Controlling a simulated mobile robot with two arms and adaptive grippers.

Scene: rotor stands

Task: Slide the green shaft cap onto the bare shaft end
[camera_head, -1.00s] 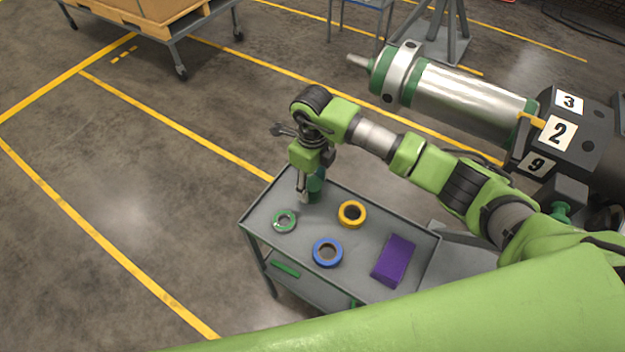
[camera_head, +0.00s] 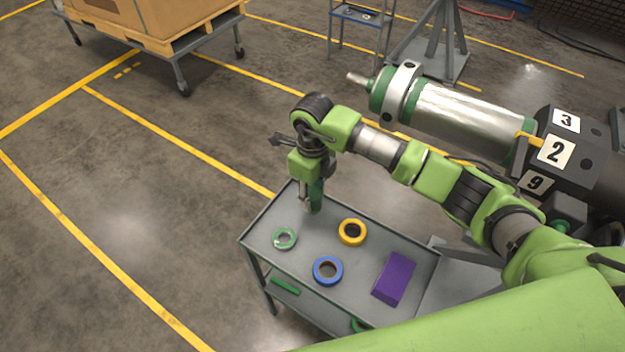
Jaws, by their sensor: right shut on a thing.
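The green shaft cap (camera_head: 316,195) is a dark green cylinder at the back left of the grey cart. My right gripper (camera_head: 309,190) points down and is shut on it; the fingers are partly hidden by the wrist. Whether the cap's lower end touches the cart top is hard to tell. The bare shaft end (camera_head: 357,79) is a thin metal stub at the left end of the silver rotor (camera_head: 465,115), behind and above my right arm. My left gripper is not in view.
On the cart (camera_head: 335,222) lie a green tape roll (camera_head: 276,238), a yellow one (camera_head: 340,232), a blue one (camera_head: 317,277) and a purple box (camera_head: 396,280). A wheeled cart with a box (camera_head: 145,15) stands at the back left. The floor on the left is clear.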

